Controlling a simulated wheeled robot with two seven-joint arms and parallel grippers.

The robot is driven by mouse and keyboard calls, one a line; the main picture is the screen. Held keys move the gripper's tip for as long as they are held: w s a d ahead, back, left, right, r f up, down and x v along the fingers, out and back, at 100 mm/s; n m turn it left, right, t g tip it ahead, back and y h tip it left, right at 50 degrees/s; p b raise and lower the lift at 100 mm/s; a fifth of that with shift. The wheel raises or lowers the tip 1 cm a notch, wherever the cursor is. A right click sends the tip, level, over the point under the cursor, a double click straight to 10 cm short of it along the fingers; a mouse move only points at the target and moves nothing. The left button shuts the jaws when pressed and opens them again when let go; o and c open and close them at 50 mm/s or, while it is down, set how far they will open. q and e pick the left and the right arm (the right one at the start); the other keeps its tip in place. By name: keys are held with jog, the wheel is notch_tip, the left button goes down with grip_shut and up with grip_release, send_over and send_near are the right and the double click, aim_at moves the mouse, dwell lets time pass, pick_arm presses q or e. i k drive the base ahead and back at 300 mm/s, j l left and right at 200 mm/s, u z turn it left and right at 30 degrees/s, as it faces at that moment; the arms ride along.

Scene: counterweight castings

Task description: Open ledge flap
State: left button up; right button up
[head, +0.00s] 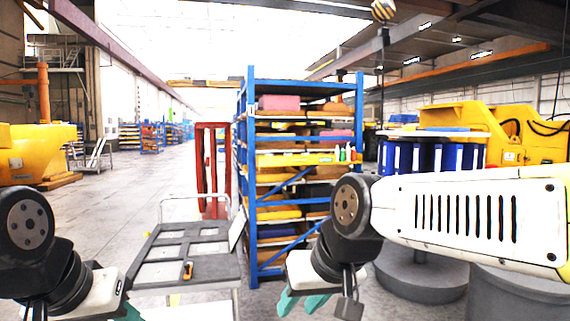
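A grey cart (165,253) with a pale tube handle stands in front of me, left of centre. A light panel (237,229) stands tilted at its right edge. I cannot tell for sure whether this panel is the ledge flap. My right gripper (303,302) hangs at the bottom centre, right of the cart, with its teal fingers apart and nothing seen between them. My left gripper (131,313) is at the bottom edge, near the cart's front left; only a bit of teal finger shows, and the rest is cut off.
A blue shelf rack (250,180) with loaded shelves stands behind, right of the cart. A red frame (213,165) stands farther back. Round grey castings (420,280) are at right. Open floor (120,190) lies at left.

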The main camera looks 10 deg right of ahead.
aim_at(264, 162)
jog(key=i+l+z, duration=0.65)
jog(key=i, duration=0.15)
jog(key=i+z, duration=0.3)
jog(key=i, duration=0.15)
jog(key=i+l+z, duration=0.1)
jog(key=i+z, duration=0.2)
jog(key=i, duration=0.15)
jog(key=i+u, duration=0.2)
jog(key=i, duration=0.3)
jog(key=i+u, duration=0.2)
jog(key=i, duration=0.25)
jog(key=i+l+u, duration=0.25)
jog(key=i, duration=0.25)
jog(key=i+j+u, duration=0.15)
jog(key=i+j, duration=0.15)
jog(key=i, duration=0.2)
jog(key=i+j+u, duration=0.15)
jog(key=i, duration=0.35)
jog(key=i+j+u, duration=0.15)
jog(key=i+j, duration=0.15)
jog(key=i, duration=0.25)
jog(key=i+j+u, duration=0.1)
jog(key=i+j, duration=0.1)
jog(key=j, duration=0.05)
